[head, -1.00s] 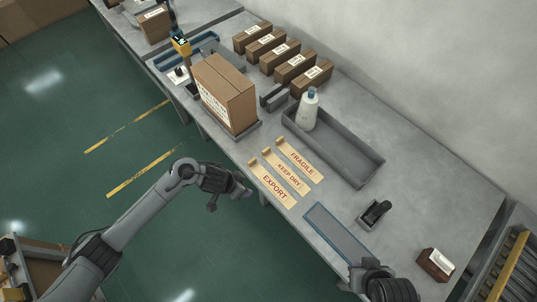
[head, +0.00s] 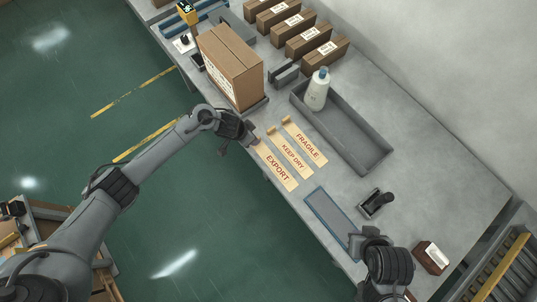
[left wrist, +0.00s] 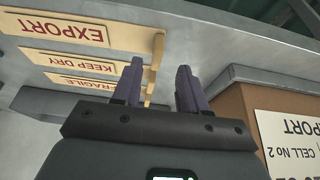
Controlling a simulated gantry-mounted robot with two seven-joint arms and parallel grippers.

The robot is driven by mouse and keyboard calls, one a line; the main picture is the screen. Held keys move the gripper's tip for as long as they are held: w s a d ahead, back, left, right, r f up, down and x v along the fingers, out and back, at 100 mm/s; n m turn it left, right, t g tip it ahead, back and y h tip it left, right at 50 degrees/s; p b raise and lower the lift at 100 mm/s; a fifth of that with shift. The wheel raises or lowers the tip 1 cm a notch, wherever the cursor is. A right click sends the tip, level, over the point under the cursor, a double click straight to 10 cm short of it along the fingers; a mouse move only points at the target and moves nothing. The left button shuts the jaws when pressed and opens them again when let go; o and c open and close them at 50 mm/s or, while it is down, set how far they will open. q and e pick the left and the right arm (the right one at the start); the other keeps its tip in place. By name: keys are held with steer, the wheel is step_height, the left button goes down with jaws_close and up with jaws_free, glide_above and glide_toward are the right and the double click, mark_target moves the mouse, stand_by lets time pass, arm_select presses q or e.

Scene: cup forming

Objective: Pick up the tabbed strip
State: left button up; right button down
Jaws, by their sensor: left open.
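Three tan paper strips with red lettering lie side by side on the grey table: EXPORT (head: 276,168), KEEP DRY (head: 291,151) and FRAGILE (head: 306,144). Each has a raised tab at one end. My left gripper (head: 252,146) is at the tab end of the EXPORT strip and hides that tab in the head view. In the left wrist view the gripper (left wrist: 160,72) is open and empty. The EXPORT strip's tab (left wrist: 157,46) appears just beyond and between the fingertips. My right gripper (head: 368,238) is at the table's front right; its fingers are not clear.
A large cardboard box (head: 230,68) stands close to the left gripper, also in the left wrist view (left wrist: 285,125). A grey tray (head: 352,138) with a white bottle (head: 317,92) lies behind the strips. A blue-edged pad (head: 331,215) and a black stamp-like tool (head: 377,204) lie right.

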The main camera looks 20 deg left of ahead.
arm_select(q)
steer(key=shift+b+x, duration=0.35)
steer(key=shift+x, duration=1.6)
steer(key=shift+s+d, duration=0.1)
steer(key=shift+s, duration=0.1)
jaws_close()
